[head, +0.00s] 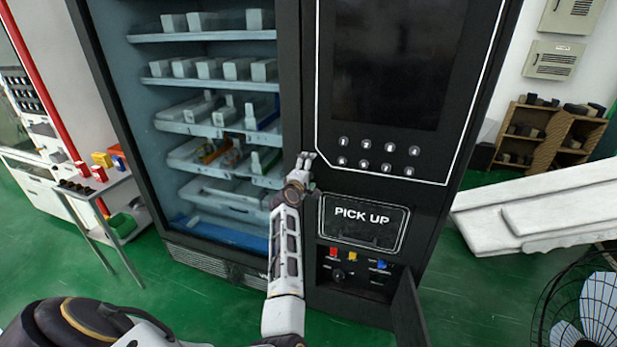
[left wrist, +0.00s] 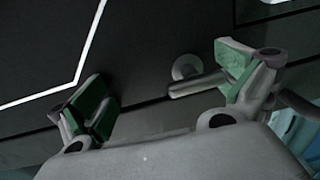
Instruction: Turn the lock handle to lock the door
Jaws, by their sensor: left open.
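The black vending machine door panel (head: 340,170) fills the middle of the head view, beside the glass-fronted shelves. The panel's dark face also shows in the left wrist view (left wrist: 150,45). The lock handle (left wrist: 198,84), a short grey lever with a round base, lies between my left fingers, nearer the right finger; I cannot tell whether that finger touches it. My left gripper (head: 305,160) is at the panel's left edge, just left of the round buttons. It is open in the left wrist view (left wrist: 165,95). In the head view it hides the handle. My right gripper is not in view.
A small lower door (head: 408,312) stands open below the PICK UP hatch (head: 362,222). A side table (head: 95,182) with small coloured boxes is at left. A white slanted slab (head: 540,208) and a fan (head: 590,305) are at right. Green floor is clear between them.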

